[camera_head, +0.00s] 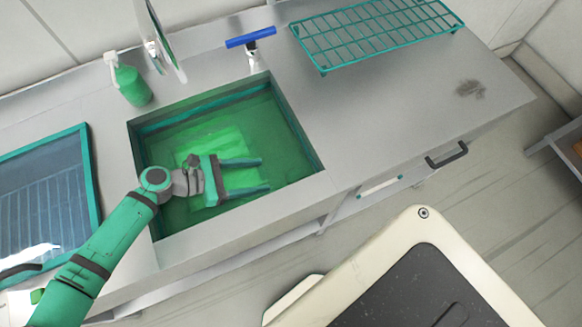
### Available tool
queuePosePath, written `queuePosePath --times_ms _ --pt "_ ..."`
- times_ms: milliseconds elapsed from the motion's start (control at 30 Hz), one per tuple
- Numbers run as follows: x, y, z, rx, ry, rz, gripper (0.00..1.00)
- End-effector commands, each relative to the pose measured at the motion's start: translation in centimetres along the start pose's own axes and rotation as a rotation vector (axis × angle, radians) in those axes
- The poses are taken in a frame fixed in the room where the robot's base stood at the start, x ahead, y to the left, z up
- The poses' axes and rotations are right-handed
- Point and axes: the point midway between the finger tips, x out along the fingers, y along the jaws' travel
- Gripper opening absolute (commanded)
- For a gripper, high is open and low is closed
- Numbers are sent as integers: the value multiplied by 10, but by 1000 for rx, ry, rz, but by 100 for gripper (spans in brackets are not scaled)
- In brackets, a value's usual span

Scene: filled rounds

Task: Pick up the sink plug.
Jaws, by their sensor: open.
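The sink (308,170) is a rectangular basin set in the grey counter, and its inside looks green, as if filled with liquid. My gripper (265,174) is over the basin, with its two teal fingers spread apart and pointing right. Nothing shows between the fingers. I cannot make out a sink plug; it may be hidden under the green surface or behind my gripper. A lighter green patch (217,137) shows in the basin just behind my gripper. I cannot tell how high the fingers are above the surface.
A tap with a blue handle (250,38) stands at the sink's back edge. A green bottle (132,86) stands at its back left. A teal wire rack (375,33) lies at the back right. The counter (400,115) right of the sink is clear, apart from a dark stain.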

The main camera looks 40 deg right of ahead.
Motion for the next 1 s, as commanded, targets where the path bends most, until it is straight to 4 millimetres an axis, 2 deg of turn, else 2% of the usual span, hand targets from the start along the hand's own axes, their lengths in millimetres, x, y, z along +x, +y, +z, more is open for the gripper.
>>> queuePosePath --times_ms 33,100,267,500,833,1000 --pt "12 2 -3 21 6 -24 58" --pt "23 4 -6 47 12 -46 58" --pt "39 4 -10 73 20 -70 58" --pt "74 2 -10 74 19 -71 58" --pt "99 0 -11 72 19 -70 58" --pt "123 -2 -12 71 20 -71 58"
